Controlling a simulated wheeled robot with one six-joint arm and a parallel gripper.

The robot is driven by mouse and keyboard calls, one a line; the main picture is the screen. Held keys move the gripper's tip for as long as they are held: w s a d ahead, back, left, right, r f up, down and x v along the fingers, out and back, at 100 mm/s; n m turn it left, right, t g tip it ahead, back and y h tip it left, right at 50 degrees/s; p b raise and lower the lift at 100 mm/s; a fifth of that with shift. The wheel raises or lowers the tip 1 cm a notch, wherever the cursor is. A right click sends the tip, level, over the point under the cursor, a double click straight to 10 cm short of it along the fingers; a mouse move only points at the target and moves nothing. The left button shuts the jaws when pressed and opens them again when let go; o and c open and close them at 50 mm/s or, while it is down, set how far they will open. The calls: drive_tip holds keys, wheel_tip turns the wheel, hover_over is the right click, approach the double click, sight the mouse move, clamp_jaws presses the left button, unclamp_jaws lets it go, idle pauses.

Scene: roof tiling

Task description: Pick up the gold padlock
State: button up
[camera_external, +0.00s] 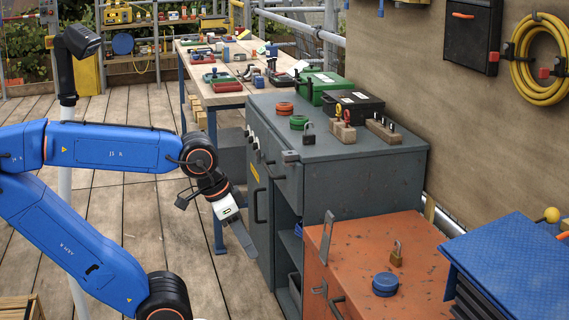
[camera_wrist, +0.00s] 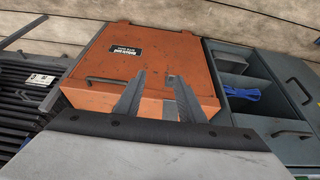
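The gold padlock (camera_external: 397,255) stands upright on top of the orange cabinet (camera_external: 350,245), with its grey shackle upward. It is behind a blue round object (camera_external: 385,284). I do not see the padlock in the wrist view. My gripper (camera_external: 245,240) is left of the orange cabinet, in front of the grey cabinet, pointing down and well apart from the padlock. In the wrist view my gripper (camera_wrist: 156,75) has its two fingers spread with nothing between them, and the orange cabinet (camera_wrist: 190,60) lies beyond them.
A grey upright plate (camera_external: 327,238) stands at the orange cabinet's left edge. A grey cabinet (camera_external: 345,165) behind bears a dark padlock (camera_external: 308,134), red and green rings and cases. A blue stack (camera_external: 515,265) is at right.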

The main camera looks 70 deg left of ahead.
drive_tip(key=w+a+r+n+g+h, duration=0.1)
drive_tip(key=w+r+n, duration=0.3)
drive_tip(key=w, duration=0.5)
drive_tip(key=w+a+r+n+g+h, duration=0.15)
drive_tip(key=w+n, duration=0.35)
drive_tip(key=w, duration=0.5)
drive_tip(key=w+r+n+g+h, duration=0.1)
drive_tip(key=w+r+n, duration=0.35)
drive_tip(key=w, duration=0.45)
drive_tip(key=w+a+f+n, duration=0.1)
drive_tip(key=w+a+n, duration=0.15)
drive_tip(key=w, duration=0.35)
drive_tip(key=w+a+f+n, duration=0.1)
drive_tip(key=w+f+n, duration=0.15)
drive_tip(key=w, duration=0.35)
drive_tip(key=h, duration=0.1)
hover_over(395, 253)
drive_tip(key=a, duration=0.3)
drive_tip(key=shift+n+g, duration=0.25)
drive_tip(key=shift+g, duration=0.2)
drive_tip(key=f, duration=1)
drive_tip(key=shift+w+d, duration=0.1)
drive_tip(key=shift+d, duration=0.1)
drive_tip(key=shift+x, duration=2.75)
drive_tip(key=shift+d+r, duration=0.1)
drive_tip(key=shift+d, duration=0.05)
clamp_jaws()
